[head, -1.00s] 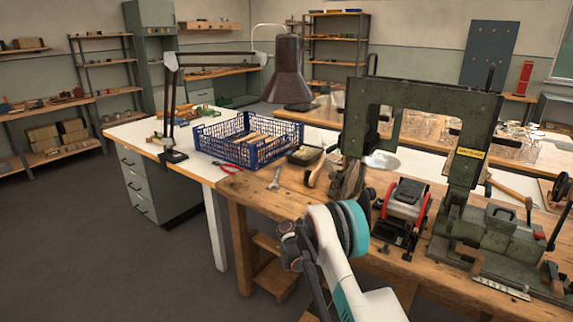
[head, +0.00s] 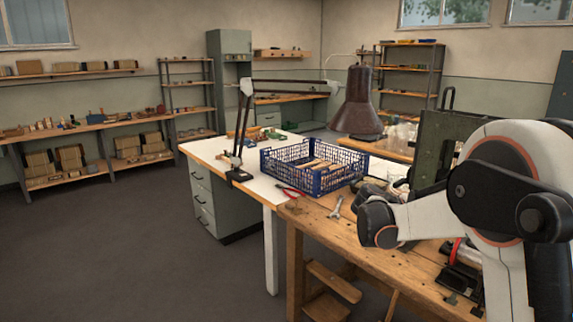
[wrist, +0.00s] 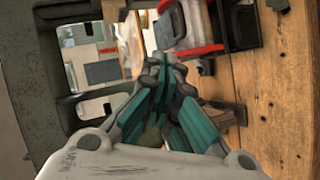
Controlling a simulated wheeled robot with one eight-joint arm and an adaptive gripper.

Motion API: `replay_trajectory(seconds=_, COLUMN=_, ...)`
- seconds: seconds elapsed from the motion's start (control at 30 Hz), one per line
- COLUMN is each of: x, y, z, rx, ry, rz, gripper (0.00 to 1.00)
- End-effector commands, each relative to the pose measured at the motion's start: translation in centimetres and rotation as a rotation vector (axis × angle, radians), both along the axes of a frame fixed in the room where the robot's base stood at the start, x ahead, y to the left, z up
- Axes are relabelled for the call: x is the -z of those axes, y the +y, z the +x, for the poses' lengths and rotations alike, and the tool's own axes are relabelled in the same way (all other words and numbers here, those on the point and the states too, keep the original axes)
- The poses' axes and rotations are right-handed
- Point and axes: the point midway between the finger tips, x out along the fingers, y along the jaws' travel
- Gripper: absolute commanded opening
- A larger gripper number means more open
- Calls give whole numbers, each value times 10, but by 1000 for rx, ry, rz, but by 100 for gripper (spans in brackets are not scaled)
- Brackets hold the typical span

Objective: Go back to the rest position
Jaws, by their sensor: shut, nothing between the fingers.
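My gripper (wrist: 165,75) shows in the wrist view, with its teal-padded fingers brought together and nothing between them. Beyond its tips in that view are red and grey machine parts and, at the right, the wooden bench top (wrist: 285,100). In the head view my arm fills the right side, raised over the bench (head: 345,222); the gripper itself is not visible there.
A blue crate (head: 318,183) of wooden pieces stands on the bench beside a desk lamp (head: 359,105). A wrench (head: 336,208) and red-handled pliers (head: 289,190) lie near it. A green machine frame (head: 432,140) stands behind my arm. The floor at left (head: 110,240) is clear.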

Motion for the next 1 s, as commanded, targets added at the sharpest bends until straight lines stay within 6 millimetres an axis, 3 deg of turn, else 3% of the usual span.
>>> replay_trajectory(seconds=0.2, x=-18, y=23, z=-50, rx=-68, ry=-5, rz=179, gripper=0)
replay_trajectory(seconds=0.43, x=-25, y=55, z=-106, rx=-140, ry=-24, rz=365, gripper=0)
replay_trajectory(seconds=0.67, x=-24, y=93, z=-167, rx=-208, ry=-59, rz=549, gripper=0)
replay_trajectory(seconds=1.0, x=-7, y=154, z=-256, rx=-300, ry=-136, rz=817, gripper=0)
